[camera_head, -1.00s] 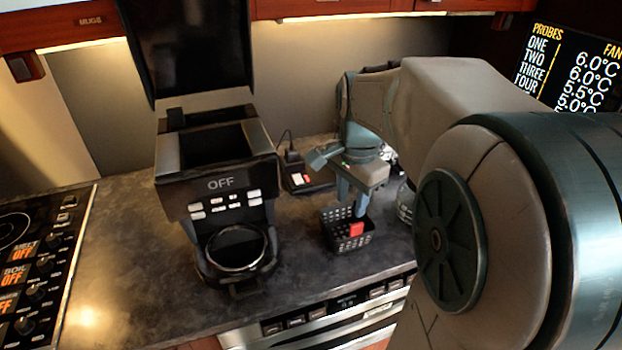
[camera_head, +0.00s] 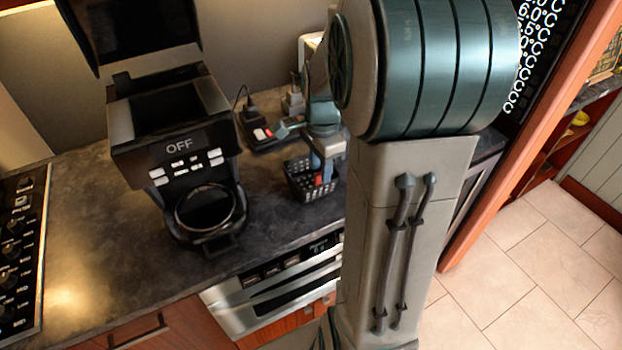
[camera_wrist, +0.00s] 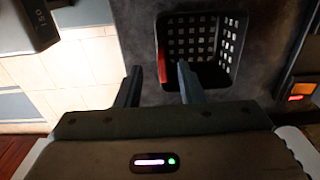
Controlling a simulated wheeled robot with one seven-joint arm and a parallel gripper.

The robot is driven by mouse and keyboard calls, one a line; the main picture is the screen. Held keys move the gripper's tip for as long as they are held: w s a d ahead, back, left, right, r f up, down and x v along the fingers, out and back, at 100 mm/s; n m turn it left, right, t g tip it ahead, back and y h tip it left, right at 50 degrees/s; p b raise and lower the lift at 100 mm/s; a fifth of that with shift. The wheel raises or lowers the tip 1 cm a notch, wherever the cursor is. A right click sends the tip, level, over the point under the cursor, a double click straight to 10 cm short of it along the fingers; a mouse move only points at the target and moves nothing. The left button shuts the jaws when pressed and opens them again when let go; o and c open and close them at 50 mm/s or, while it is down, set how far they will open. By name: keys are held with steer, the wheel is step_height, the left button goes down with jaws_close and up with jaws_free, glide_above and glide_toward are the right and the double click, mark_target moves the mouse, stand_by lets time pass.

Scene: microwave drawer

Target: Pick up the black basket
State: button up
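The black basket (camera_head: 297,182) is a small open-topped box with perforated walls, on the dark counter right of the coffee machine. It has a red patch (camera_head: 319,180) at its near right side. In the wrist view the basket (camera_wrist: 226,75) is upper right of centre, with the red strip (camera_wrist: 162,66) along its left edge. My gripper (camera_wrist: 158,76) is open there, its fingers on either side of that edge: one over the basket's inside, one outside it. In the head view my gripper (camera_head: 321,170) points down at the basket. Contact with the wall cannot be told.
The coffee machine (camera_head: 175,135), marked OFF, stands left of the basket. A small dark device with a red light (camera_head: 262,134) sits behind it. An oven front (camera_head: 275,295) is below the counter's edge. Open counter (camera_head: 90,215) lies further left.

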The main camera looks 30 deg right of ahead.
mark_target(320, 185)
step_height(320, 185, down, 4)
steer(key=shift+w+d, duration=0.1)
steer(key=shift+w, duration=0.05)
jaws_close()
steer(key=shift+r, duration=0.15)
step_height(320, 185, up, 4)
steer(key=s+d+r+b, duration=0.2)
steer(key=s+d+r, duration=0.4)
steer(key=d, duration=0.4)
steer(key=shift+s+r, duration=0.15)
steer(key=shift+r, duration=0.25)
